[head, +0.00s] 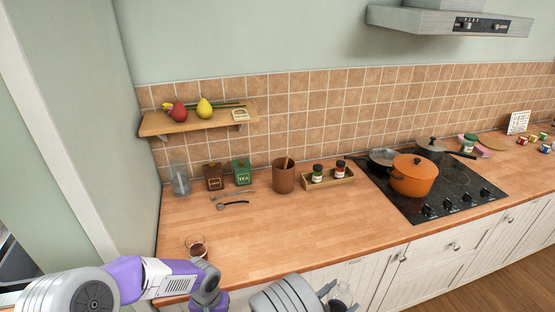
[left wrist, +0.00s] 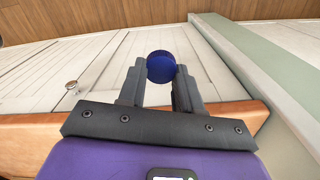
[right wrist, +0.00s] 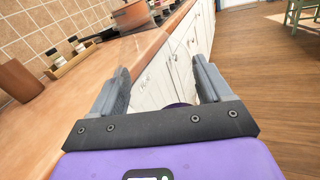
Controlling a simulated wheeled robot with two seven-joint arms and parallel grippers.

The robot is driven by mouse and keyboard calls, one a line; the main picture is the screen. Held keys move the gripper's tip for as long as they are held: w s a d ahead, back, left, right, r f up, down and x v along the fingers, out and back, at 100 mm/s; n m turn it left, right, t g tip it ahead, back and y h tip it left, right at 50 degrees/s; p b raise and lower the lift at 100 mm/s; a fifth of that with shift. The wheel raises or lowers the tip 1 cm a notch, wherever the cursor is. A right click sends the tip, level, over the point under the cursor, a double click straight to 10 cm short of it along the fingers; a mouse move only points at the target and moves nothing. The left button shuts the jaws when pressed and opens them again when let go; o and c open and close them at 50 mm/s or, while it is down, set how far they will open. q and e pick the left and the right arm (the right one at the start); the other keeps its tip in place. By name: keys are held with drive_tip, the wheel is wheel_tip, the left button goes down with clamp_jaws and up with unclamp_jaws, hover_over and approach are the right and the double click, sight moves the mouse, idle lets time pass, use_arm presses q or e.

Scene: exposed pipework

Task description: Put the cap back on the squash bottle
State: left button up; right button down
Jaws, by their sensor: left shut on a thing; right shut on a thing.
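My left gripper (left wrist: 161,80) is shut on a round dark blue cap (left wrist: 161,67), which shows between its fingertips in the left wrist view. In the head view my left arm comes in low at the left and its fingertips are out of sight. My right gripper (head: 336,293) is at the bottom of the head view, in front of the counter's front edge. It is shut on the squash bottle (head: 341,291), of which only a small clear part shows there. In the right wrist view a dark purple bit (right wrist: 179,105) shows low between the fingers; the bottle's mouth cannot be made out.
A glass with dark red drink (head: 197,248) stands near the counter's front left edge. Tea and coffee tins, a brown pot (head: 284,176), a jar tray (head: 328,181) and an orange pan (head: 413,177) on the hob stand farther back. The counter's middle (head: 270,225) is clear.

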idle(0.6)
drive_tip(key=w+a+f+n+t+y, duration=0.2)
drive_tip(key=a+n+t+y, duration=0.4)
drive_tip(key=a, duration=0.7)
drive_tip(key=n+y, duration=0.2)
drive_tip(key=y, duration=0.2)
drive_tip(key=shift+a+t+y, duration=0.25)
drive_tip(key=shift+t+y, duration=0.05)
drive_tip(key=shift+y, duration=0.1)
use_arm(q)
drive_tip(key=w+d+r+n, duration=0.3)
drive_tip(key=d+r, duration=0.6)
drive_tip(key=d, duration=0.1)
drive_tip(key=w+d+r+n, duration=0.3)
drive_tip(key=d+r, duration=0.6)
drive_tip(key=d, duration=0.2)
drive_tip(key=shift+w+r, duration=0.15)
drive_tip(key=shift+d, duration=0.1)
